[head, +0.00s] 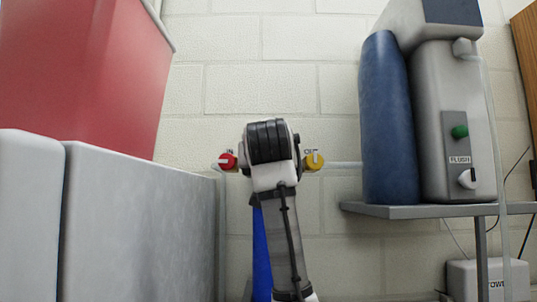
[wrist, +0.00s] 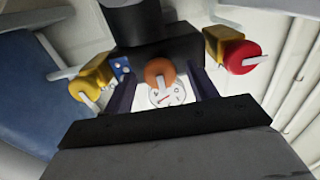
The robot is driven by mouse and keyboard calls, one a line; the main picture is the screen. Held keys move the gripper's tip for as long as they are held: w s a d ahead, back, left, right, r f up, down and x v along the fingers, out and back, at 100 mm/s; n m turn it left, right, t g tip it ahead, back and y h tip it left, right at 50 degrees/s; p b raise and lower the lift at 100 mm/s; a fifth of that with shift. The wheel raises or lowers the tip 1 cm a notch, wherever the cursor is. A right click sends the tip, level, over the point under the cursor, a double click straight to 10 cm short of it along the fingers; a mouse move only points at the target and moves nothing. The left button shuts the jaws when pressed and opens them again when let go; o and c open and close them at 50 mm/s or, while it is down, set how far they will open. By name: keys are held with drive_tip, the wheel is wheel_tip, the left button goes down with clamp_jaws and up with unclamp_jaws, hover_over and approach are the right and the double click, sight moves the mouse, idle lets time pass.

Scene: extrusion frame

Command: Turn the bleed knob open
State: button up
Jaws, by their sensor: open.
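A round orange-brown knob (wrist: 160,72), which looks like the bleed knob, sits on a black housing (wrist: 155,38) in the wrist view. A pale tab or pointer shows on its lower face. My gripper (wrist: 162,86) is open, with one dark finger on each side of this knob. I cannot tell whether either finger touches it. In the head view my own arm hides the knob, the housing and the gripper.
A yellow OUT valve knob (head: 314,161) and a red IN valve knob (head: 228,161) flank my arm. A round gauge (wrist: 168,95) lies just behind the orange knob. A blue cylinder (head: 388,120) and a grey FLUSH unit (head: 440,110) stand on a shelf (head: 420,211) at right.

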drive_tip(key=shift+w, duration=0.15)
drive_tip(key=shift+c, duration=0.3)
drive_tip(key=c, duration=0.9)
